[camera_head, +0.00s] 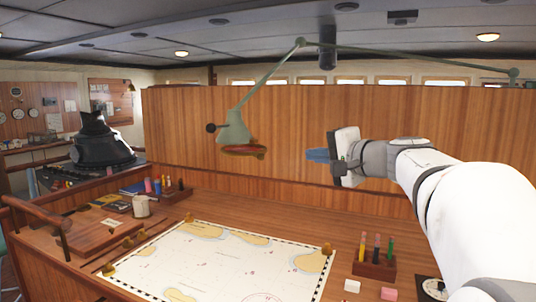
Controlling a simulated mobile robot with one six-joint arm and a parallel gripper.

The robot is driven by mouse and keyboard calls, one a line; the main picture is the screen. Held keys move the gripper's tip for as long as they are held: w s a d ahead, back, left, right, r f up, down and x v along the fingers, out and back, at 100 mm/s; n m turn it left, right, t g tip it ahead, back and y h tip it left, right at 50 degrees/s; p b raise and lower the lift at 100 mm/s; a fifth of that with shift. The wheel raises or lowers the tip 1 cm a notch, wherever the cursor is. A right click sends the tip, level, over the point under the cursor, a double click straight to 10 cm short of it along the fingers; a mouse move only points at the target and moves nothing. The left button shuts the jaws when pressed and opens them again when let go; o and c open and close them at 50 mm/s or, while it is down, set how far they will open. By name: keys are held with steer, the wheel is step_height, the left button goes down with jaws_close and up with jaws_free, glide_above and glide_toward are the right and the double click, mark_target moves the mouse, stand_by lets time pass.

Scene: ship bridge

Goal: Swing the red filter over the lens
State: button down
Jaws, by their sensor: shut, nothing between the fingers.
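A grey-green chart lamp (234,128) hangs on a jointed arm above the chart table, in front of the wood panel. A flat red filter (246,150) shows at the lamp's lower edge, reaching out to its right. The lens faces down and is hidden, so I cannot tell how much of it the filter covers. My gripper (310,155), with blue fingers, is to the right of the filter at about its height in the picture. A gap shows between them. The fingers are shut and empty.
A chart (215,262) held by brass weights lies on the table below. A pen rack (374,264) and erasers stand right of it; a mug (141,206) and another pen rack (176,190) stand at left. The lamp's arm (400,57) spans overhead. A wood panel (300,115) rises behind.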

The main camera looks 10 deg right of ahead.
steer(key=w+a+f+p, duration=0.2)
steer(key=w+a+p, duration=0.1)
steer(key=w+a, duration=0.4)
steer(key=shift+x, duration=0.75)
steer(key=shift+d+r, duration=0.1)
steer(key=shift+r, duration=0.05)
steer(key=shift+w+d, duration=0.1)
